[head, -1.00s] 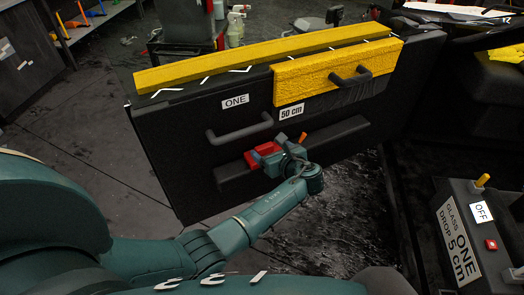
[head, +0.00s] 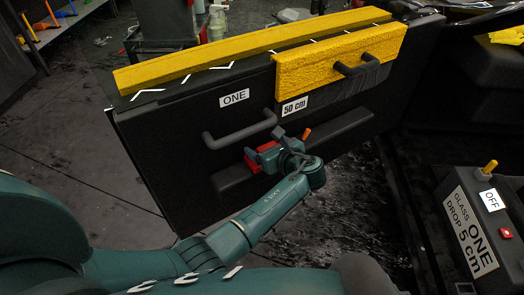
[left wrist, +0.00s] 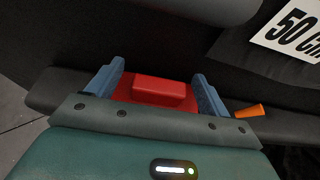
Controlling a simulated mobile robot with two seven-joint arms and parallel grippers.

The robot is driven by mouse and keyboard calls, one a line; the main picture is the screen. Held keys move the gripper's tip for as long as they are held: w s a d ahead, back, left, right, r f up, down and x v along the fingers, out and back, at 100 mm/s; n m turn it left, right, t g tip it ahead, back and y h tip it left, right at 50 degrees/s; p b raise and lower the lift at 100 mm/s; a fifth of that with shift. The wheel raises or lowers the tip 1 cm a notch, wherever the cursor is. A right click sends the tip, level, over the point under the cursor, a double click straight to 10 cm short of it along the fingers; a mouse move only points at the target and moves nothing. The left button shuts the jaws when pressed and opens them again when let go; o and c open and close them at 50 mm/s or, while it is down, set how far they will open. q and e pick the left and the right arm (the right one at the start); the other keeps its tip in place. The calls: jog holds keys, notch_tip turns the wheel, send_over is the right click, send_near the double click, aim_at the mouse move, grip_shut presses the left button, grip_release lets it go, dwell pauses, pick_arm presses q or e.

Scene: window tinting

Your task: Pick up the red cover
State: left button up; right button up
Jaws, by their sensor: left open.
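The red cover (left wrist: 160,92) is a small red block with a raised bar, set on the dark ledge of the black door panel. In the left wrist view it lies between the two blue fingers of my left gripper (left wrist: 158,90), which are apart with a gap on the right side. In the head view the red cover (head: 252,160) is partly hidden by my left gripper (head: 262,156), which reaches it from the front. Whether the fingers touch it I cannot tell. My right gripper is not in view.
A black handle (head: 240,129) sits above the ledge (head: 345,128). Yellow padding (head: 250,50) lines the panel's top. A control box (head: 480,225) stands at the right.

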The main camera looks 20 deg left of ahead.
pick_arm(q)
jog(key=shift+s+d, duration=0.1)
jog(key=shift+d, duration=0.05)
jog(key=shift+c, duration=0.8)
jog(key=c, duration=0.9)
jog(key=shift+r, duration=0.1)
